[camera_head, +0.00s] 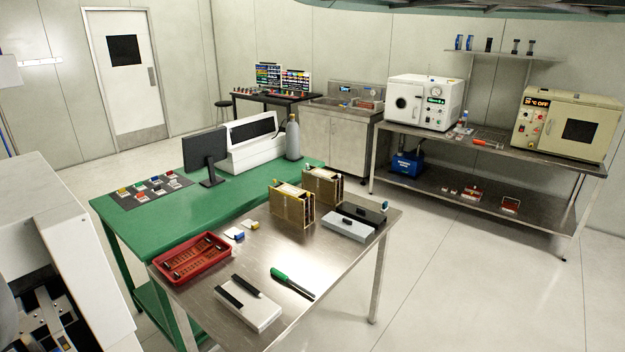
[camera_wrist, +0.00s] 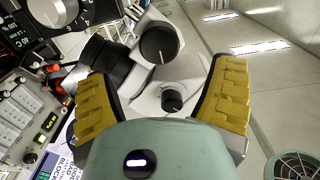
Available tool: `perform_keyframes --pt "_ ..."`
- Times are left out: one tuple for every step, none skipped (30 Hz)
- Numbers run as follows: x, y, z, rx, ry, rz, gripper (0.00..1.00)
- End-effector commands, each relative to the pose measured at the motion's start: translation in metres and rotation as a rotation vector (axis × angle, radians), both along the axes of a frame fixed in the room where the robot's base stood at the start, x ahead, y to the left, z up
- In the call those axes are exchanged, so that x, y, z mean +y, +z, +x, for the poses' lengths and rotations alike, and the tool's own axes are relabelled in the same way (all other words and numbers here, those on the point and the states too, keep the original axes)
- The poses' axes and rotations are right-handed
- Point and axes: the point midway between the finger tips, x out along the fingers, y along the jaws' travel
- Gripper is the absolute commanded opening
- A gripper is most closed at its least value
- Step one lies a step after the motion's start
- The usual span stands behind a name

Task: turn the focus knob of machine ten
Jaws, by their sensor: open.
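In the wrist view, my gripper (camera_wrist: 166,78) is open, with a yellow pad at each side and nothing held. Between the pads, beyond them, is a white and grey machine body (camera_wrist: 185,78). It carries a smaller black knob (camera_wrist: 173,100) between the fingers and a larger black knob (camera_wrist: 158,43) above it, each with a light pointer line. I cannot tell from labels which is the focus knob or whether this is machine ten. The pads look apart from both knobs. My gripper is not in the head view.
In the wrist view, a control panel (camera_wrist: 20,110) with switches lies at left, and a round grille (camera_wrist: 293,166) at lower right. In the head view, a steel table (camera_head: 225,275) holds a red tray (camera_head: 193,258) and a green-handled tool (camera_head: 290,282). Open floor (camera_head: 455,270) lies right.

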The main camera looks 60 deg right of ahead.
Motion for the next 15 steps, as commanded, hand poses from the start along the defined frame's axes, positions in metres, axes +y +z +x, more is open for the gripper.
perform_keyframes --pt "-0.012 -0.005 -0.001 0.000 -0.004 -0.005 0.84" --pt "-0.017 -0.005 -0.001 0.000 -0.004 -0.004 0.84" --pt "-0.025 -0.004 -0.001 -0.001 -0.005 -0.003 0.84" --pt "-0.030 -0.004 -0.002 -0.001 -0.004 -0.004 0.84" --pt "-0.036 -0.005 -0.002 -0.001 -0.005 -0.005 0.84" --pt "-0.044 -0.005 -0.003 0.000 -0.005 -0.005 0.84" --pt "-0.050 -0.005 -0.004 0.001 -0.005 -0.006 0.84" --pt "-0.056 -0.006 -0.003 0.001 -0.007 -0.006 0.84" --pt "-0.063 -0.005 -0.004 0.000 -0.006 -0.005 0.84" --pt "-0.068 -0.005 -0.005 0.000 -0.005 -0.004 0.84" --pt "-0.075 -0.005 -0.005 0.000 -0.005 -0.005 0.84" --pt "-0.082 -0.005 -0.006 0.000 -0.005 -0.004 0.84" --pt "-0.087 -0.005 -0.006 0.001 -0.005 -0.004 0.84" --pt "-0.093 -0.005 -0.007 0.000 -0.006 -0.005 0.84" --pt "-0.094 0.008 -0.008 -0.009 -0.005 0.010 0.84"
